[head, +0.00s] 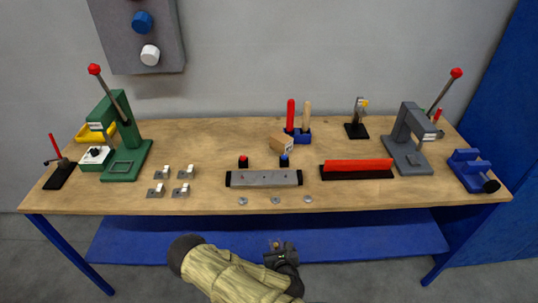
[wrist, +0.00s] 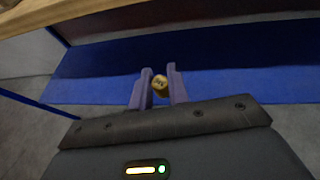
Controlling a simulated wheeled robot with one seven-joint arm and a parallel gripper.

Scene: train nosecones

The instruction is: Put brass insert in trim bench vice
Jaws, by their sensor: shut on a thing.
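The brass insert (wrist: 160,85) is a small gold-coloured cylinder held between the two fingers of my gripper (wrist: 160,88) in the wrist view. In the head view my gripper (head: 278,247) is in front of the workbench's near edge, over the blue lower shelf, with the brass insert (head: 276,244) at its tip. The blue bench vice (head: 470,168) stands at the right end of the bench top, well to the right of my gripper. I cannot tell how wide its jaws are apart.
The wooden bench (head: 220,200) carries a green press (head: 125,150), a grey press (head: 408,145) just left of the vice, a red brush strip (head: 357,168) and a grey fixture bar (head: 264,178). Several metal blocks and three small discs lie near the front. The blue shelf (head: 370,240) is below.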

